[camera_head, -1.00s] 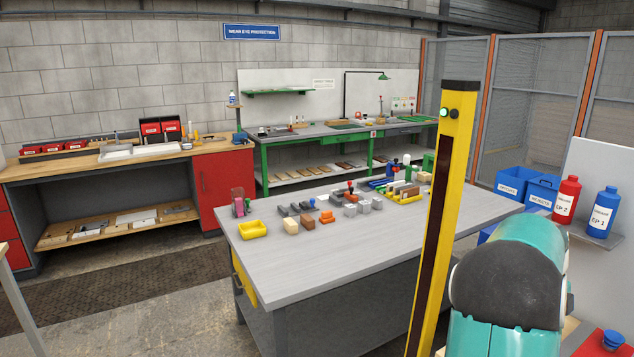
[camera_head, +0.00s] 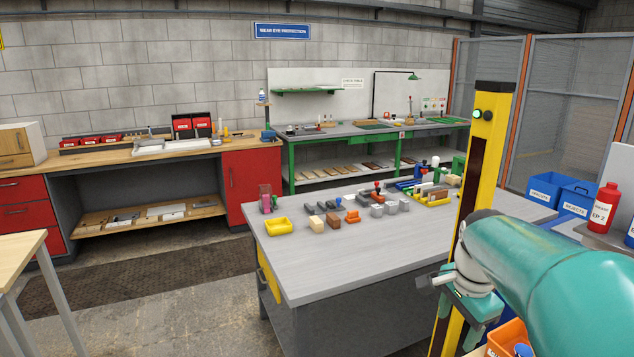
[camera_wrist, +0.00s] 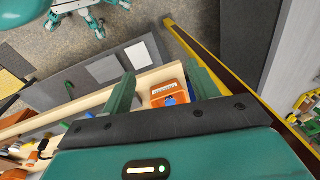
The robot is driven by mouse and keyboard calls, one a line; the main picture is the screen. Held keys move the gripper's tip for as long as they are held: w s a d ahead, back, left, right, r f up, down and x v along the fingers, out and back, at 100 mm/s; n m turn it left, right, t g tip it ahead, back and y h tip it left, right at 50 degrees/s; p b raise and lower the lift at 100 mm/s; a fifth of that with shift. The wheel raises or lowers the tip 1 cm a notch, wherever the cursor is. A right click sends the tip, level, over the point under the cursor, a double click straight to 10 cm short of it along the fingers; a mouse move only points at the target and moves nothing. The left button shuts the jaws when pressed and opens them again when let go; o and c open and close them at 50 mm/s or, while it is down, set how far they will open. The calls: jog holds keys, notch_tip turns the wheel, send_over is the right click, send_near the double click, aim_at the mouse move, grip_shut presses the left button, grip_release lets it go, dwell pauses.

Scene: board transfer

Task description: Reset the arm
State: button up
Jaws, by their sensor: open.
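My gripper shows in the wrist view (camera_wrist: 165,95) with its two green fingers spread apart. Nothing is between the fingers close up; an orange bin (camera_wrist: 168,92) with a blue item in it lies beyond and below them. In the head view my teal arm reaches in from the right edge, and my gripper (camera_head: 455,300) hangs low in front of the yellow post, partly hidden by the wrist. The orange bin (camera_head: 508,338) also shows below the arm at the bottom edge.
A yellow post (camera_head: 487,150) stands close to my arm. The grey table (camera_head: 350,265) left of it bears a yellow tray (camera_head: 278,226) and several small parts. Blue bins (camera_head: 577,197) and a red bottle (camera_head: 605,207) stand at the right.

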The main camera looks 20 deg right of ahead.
jog(key=s+a+n+t, duration=0.2)
jog(key=s+a+n, duration=0.2)
jog(key=a+n, duration=0.4)
jog(key=s+a+n+t, duration=0.2)
jog(key=s+a+n, duration=0.2)
jog(key=a+n, duration=0.5)
jog(key=a, duration=0.5)
jog(key=shift+s+a+y, duration=0.15)
jog(key=shift+s+y, duration=0.1)
jog(key=shift+y, duration=0.15)
jog(key=c, duration=0.5)
jog(key=shift+d, duration=0.25)
